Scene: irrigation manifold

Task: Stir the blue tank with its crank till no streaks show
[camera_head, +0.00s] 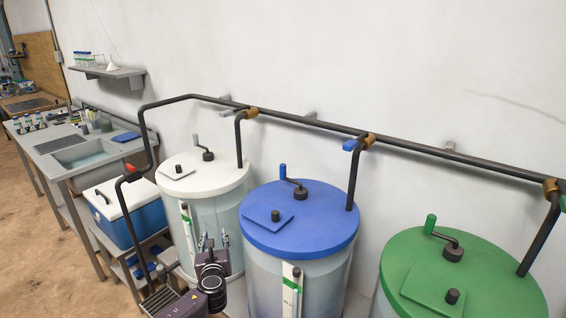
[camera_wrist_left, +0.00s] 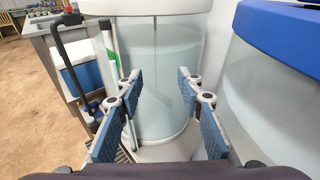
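The blue tank has a blue lid (camera_head: 300,222) and a translucent body (camera_head: 325,280); it stands between the white-lidded and green-lidded tanks. Its crank (camera_head: 292,182) rises from the back of the lid, with a blue handle at its left end. No streaks can be made out in the part of the body I see. My left gripper (camera_head: 218,240) is open and empty, in front of the white-lidded tank and left of the blue tank, below the lids. In the left wrist view its fingers (camera_wrist_left: 158,100) are wide apart, with the blue tank's lid (camera_wrist_left: 285,35) at the right. My right gripper is not in view.
The white-lidded tank (camera_head: 205,178) is at the left, the green-lidded tank (camera_head: 480,270) at the right. A dark pipe (camera_head: 310,122) with drop pipes runs behind and above the tanks. A sink bench (camera_head: 75,150) and a blue cooler (camera_head: 125,212) stand at the left.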

